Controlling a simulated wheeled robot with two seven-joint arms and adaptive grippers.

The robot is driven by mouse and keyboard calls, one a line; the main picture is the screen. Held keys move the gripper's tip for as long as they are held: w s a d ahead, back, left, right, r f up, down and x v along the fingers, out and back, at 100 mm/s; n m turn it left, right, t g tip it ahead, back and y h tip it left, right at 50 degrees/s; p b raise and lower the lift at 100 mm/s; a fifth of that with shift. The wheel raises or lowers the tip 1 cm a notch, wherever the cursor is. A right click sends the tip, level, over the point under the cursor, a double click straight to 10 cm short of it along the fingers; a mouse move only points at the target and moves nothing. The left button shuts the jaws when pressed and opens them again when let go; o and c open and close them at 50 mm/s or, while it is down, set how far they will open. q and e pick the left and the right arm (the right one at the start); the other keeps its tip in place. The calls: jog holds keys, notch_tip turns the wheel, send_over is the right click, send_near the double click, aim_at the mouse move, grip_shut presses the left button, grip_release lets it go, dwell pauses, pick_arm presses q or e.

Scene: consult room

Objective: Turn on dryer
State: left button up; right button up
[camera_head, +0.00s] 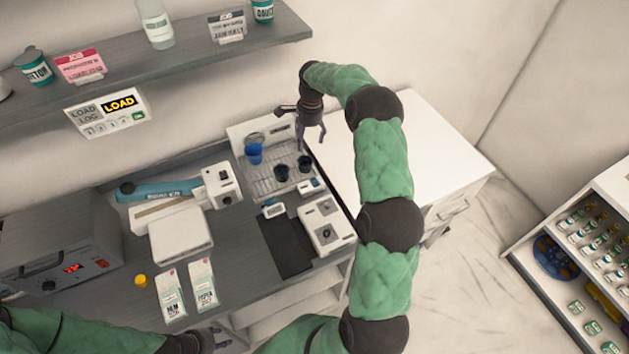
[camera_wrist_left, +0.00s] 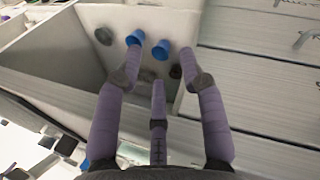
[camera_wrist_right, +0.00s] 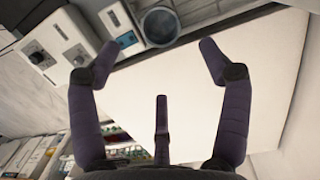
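No readable label marks which device is the dryer. A white rack unit (camera_head: 238,132) holding a blue cup (camera_head: 255,154) and dark cups stands at the counter's back right. My right gripper (camera_head: 311,136) hangs, open and empty, beside the rack unit's right side; its spread fingers also show in the right wrist view (camera_wrist_right: 155,60). My left gripper (camera_head: 222,342) is low at the counter's front edge. Its spread, empty fingers show in the left wrist view (camera_wrist_left: 160,65).
White devices (camera_head: 325,225) and a dark mat (camera_head: 284,246) lie in front of the rack. Two bags (camera_head: 202,285) and a yellow cap (camera_head: 141,280) sit near the oven. A shelf (camera_head: 200,58) overhangs the back. The white cabinet top (camera_head: 410,150) at right is clear.

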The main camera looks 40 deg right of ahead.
jog(key=c, duration=0.5)
jog(key=shift+s+a+r, duration=0.1)
jog(key=shift+s+a, duration=0.15)
jog(key=shift+a, duration=0.05)
jog(key=c, duration=0.4)
jog(key=shift+s+a+r+g+h+b, duration=0.1)
jog(key=shift+s+a+g+h+b, duration=0.2)
jog(key=shift+s+a+h+b, duration=0.15)
grip_shut()
jog(key=s+a+r+m+h+b, duration=0.1)
jog(key=s+a+r+h+b, duration=0.1)
jog(key=s+a+h, duration=0.1)
jog(key=shift+s+a+m+g+h, duration=0.35)
jog(key=shift+s+a, duration=0.1)
jog(key=shift+s, duration=0.6)
jog(key=shift+r, duration=0.1)
